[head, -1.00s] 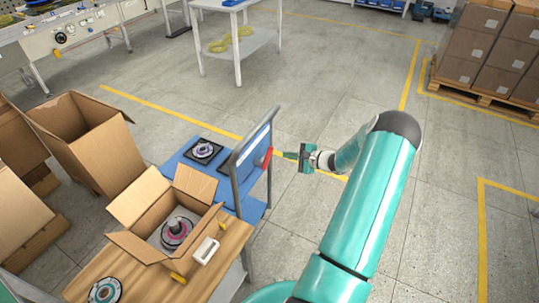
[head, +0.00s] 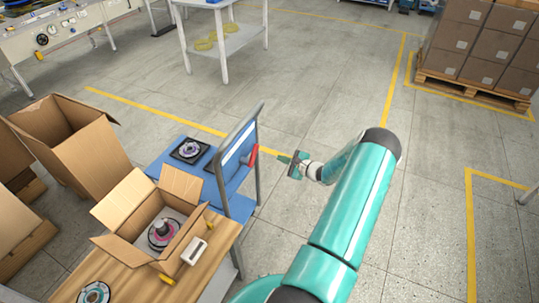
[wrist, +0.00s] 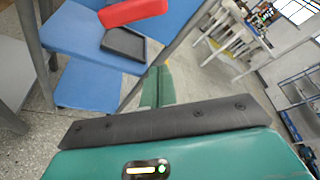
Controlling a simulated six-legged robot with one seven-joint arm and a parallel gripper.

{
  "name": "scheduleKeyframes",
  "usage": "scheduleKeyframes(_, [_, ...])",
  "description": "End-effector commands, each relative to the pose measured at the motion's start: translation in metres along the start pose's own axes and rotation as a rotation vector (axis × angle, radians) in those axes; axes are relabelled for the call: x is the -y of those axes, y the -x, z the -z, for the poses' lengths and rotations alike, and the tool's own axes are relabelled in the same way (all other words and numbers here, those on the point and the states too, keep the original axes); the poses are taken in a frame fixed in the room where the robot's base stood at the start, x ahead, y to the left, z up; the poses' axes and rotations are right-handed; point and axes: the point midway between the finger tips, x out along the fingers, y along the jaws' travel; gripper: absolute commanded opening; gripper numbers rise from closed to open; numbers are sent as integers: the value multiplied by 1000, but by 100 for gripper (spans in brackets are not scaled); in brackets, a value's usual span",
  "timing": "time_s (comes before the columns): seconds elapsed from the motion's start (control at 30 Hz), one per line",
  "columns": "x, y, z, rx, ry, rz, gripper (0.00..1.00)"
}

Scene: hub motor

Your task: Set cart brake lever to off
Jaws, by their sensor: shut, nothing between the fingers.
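The cart (head: 232,150) is blue with a grey frame and stands left of my gripper in the head view. Its red lever (head: 251,158) sits at the upright panel, on the side facing my gripper. My gripper (head: 282,158) is to the right of the lever with a small gap. The green fingers also show in the wrist view (wrist: 157,86). They are shut, empty and below the lever in that picture. I cannot read any lever markings.
A wooden table (head: 130,262) with an open cardboard box (head: 133,200) holding a motor part is at lower left. Black trays (head: 188,150) lie on the cart. A white table (head: 222,60) stands behind. Boxes on a pallet (head: 470,82) are at upper right. Floor right of the cart is clear.

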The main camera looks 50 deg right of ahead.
Motion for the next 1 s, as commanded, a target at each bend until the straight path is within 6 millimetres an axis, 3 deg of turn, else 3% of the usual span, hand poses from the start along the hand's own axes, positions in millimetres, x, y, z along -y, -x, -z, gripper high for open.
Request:
scheduleKeyframes(0.63, [-1, -99, -2, 5, 2, -4, 0])
scheduleKeyframes(1.0, [1, -86, -34, 3, 1, -2, 0])
